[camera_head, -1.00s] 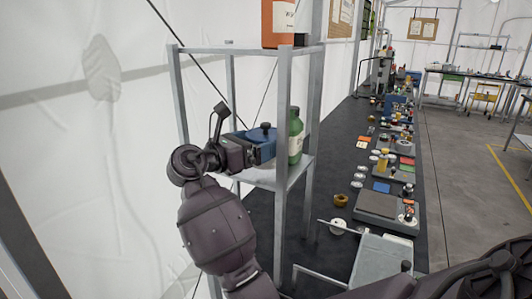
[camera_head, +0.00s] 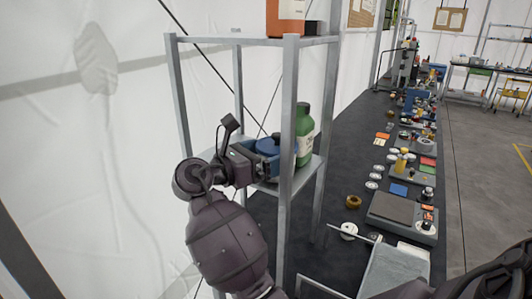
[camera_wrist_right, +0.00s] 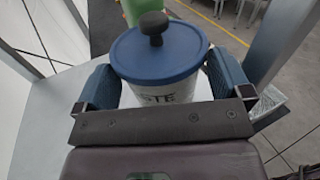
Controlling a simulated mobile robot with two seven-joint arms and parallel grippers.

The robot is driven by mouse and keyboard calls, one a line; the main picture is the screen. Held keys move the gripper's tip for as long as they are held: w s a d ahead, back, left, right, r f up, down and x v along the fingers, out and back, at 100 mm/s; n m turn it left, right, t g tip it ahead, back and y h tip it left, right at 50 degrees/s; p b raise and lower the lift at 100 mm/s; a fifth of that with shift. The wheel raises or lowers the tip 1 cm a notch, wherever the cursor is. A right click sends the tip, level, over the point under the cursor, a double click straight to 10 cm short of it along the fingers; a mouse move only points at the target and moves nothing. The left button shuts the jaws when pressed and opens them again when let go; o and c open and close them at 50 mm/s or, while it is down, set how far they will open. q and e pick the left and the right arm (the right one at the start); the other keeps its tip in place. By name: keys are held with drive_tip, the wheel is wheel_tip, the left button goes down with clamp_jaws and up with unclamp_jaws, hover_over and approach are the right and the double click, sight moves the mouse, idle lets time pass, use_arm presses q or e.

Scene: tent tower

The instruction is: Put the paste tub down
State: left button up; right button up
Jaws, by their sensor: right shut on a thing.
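The paste tub (camera_head: 268,147) has a blue lid with a dark knob and a pale body with dark lettering. It also shows upright in the right wrist view (camera_wrist_right: 158,58). My right gripper (camera_head: 262,158) is shut on it, with one blue-grey finger on each side. The tub is at the middle shelf (camera_head: 303,178) of a grey metal rack, beside a green bottle (camera_head: 304,135). Its base is hidden by the gripper, so I cannot tell whether it touches the shelf. My left gripper is not in view.
An orange container (camera_head: 287,17) stands on the rack's top shelf (camera_head: 235,41). Grey rack posts (camera_head: 288,120) stand close to my right gripper. A long dark bench (camera_head: 350,185) with several small items runs to the right. White tent fabric is on the left.

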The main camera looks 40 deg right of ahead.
drive_tip(key=shift+f, duration=0.2)
drive_tip(key=shift+a, duration=0.15)
drive_tip(key=o, duration=0.7)
drive_tip(key=shift+f, duration=0.1)
